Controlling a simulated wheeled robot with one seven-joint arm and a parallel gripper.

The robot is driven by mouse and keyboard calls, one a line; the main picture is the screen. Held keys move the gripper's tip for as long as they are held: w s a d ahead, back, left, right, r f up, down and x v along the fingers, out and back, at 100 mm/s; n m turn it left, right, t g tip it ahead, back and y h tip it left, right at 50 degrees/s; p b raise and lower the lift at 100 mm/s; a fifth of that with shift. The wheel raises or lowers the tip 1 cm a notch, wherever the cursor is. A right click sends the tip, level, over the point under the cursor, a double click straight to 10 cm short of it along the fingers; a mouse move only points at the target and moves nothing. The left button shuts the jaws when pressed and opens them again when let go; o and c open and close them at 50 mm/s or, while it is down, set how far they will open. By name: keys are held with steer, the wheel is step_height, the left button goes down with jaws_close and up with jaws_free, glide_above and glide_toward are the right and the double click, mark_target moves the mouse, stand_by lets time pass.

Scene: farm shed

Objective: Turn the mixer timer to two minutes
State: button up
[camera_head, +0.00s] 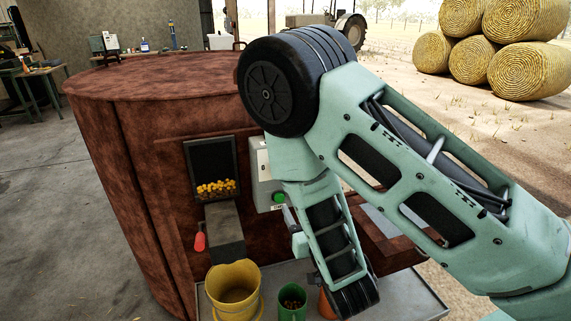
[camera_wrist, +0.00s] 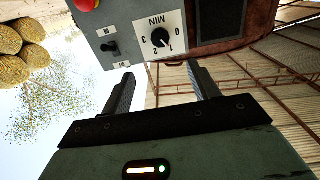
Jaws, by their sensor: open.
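The mixer timer is a black knob (camera_wrist: 160,38) on a white plate marked 0, 1, 2, 3 and MIN, on a grey control box in the wrist view. The picture is turned, and the knob's exact setting is too small to read surely; its pointer seems on the numbered side. My gripper (camera_wrist: 161,76) is open and empty. Its two fingers point at the plate, with the knob beyond the gap between them, apart from both. In the head view the control box (camera_head: 262,162) shows partly; my arm hides the dial.
The box also carries a small black switch (camera_wrist: 110,47), a red button (camera_wrist: 85,4) and a green button (camera_head: 279,197). The rusty mixer housing (camera_head: 150,170) surrounds it. A yellow bucket (camera_head: 222,290) and a green cup (camera_head: 292,303) stand below. A red-handled lever (camera_head: 200,242) sticks out left.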

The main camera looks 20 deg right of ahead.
steer(key=w+b, duration=0.1)
steer(key=b, duration=0.2)
steer(key=w+b, duration=0.2)
steer(key=b, duration=0.2)
steer(key=w+b, duration=0.2)
steer(key=b, duration=0.1)
steer(key=shift+a+f, duration=0.15)
steer(key=shift+f, duration=0.2)
steer(key=b, duration=0.3)
steer(key=shift+w, duration=0.2)
steer(key=w+p, duration=0.3)
steer(key=w, duration=0.8)
steer(key=shift+w+r, duration=0.25)
steer(key=shift+w, duration=0.1)
steer(key=c, duration=0.9)
